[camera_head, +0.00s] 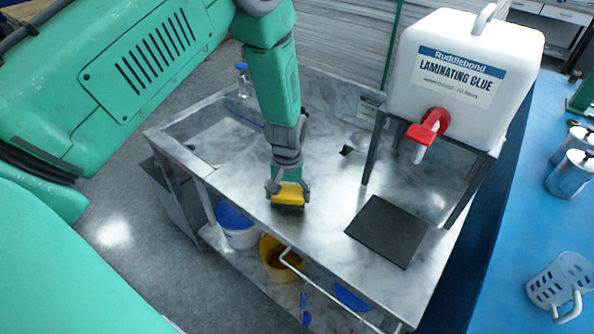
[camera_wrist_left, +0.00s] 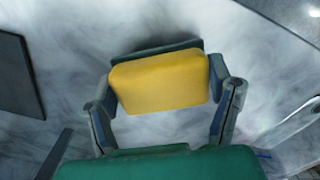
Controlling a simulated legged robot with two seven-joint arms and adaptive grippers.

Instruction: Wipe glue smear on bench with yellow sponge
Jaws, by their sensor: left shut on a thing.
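The yellow sponge (camera_head: 287,194) is between the fingers of my left gripper (camera_head: 288,189), near the front edge of the metal bench (camera_head: 325,208). In the left wrist view the sponge (camera_wrist_left: 160,82) fills the space between the two fingers of my left gripper (camera_wrist_left: 165,98), with a dark layer along its far side. The sponge is at or just above the bench top; I cannot tell if it touches. The bench is mottled grey and white, and I cannot pick out a glue smear on it. My right gripper is not in view.
A white laminating glue container (camera_head: 462,75) with a red tap (camera_head: 430,125) stands on a raised stand at the right. A dark square plate (camera_head: 388,231) lies below the tap. A spray bottle (camera_head: 243,80) stands at the back left. Buckets (camera_head: 238,228) sit on the lower shelf.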

